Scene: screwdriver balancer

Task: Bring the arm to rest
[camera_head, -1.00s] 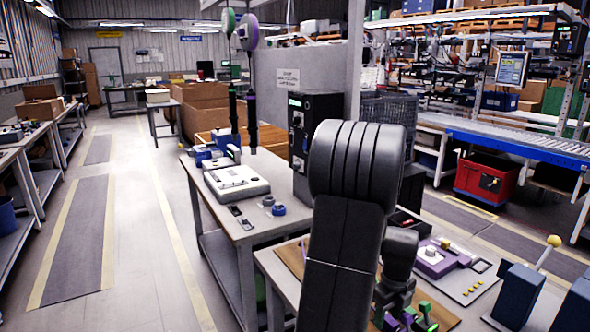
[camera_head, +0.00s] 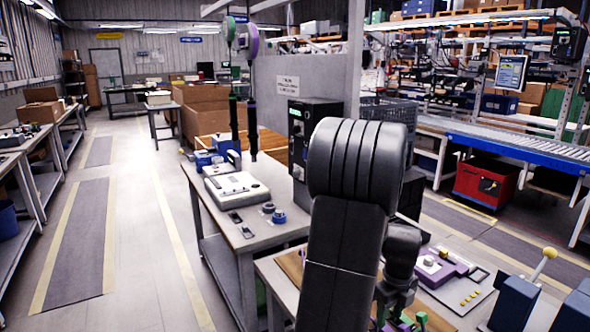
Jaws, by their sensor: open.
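My black arm link (camera_head: 345,220) fills the middle of the camera_head view. My gripper (camera_head: 394,306) is small and dark below the wrist, low over the front workbench (camera_head: 280,270). Its fingertips are partly hidden among green and purple parts near the bottom edge, and nothing is clearly held. A dark screwdriver with a green band (camera_head: 233,120) hangs under a green balancer reel (camera_head: 229,28). A second with a purple band (camera_head: 252,130) hangs under a purple reel (camera_head: 248,42). Both hang upright over the back workbench, apart from my arm.
A white flat device (camera_head: 236,187) and small round parts (camera_head: 278,217) lie on the back workbench. A tall black cabinet (camera_head: 316,120) stands behind my arm. The aisle (camera_head: 150,250) at left is clear.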

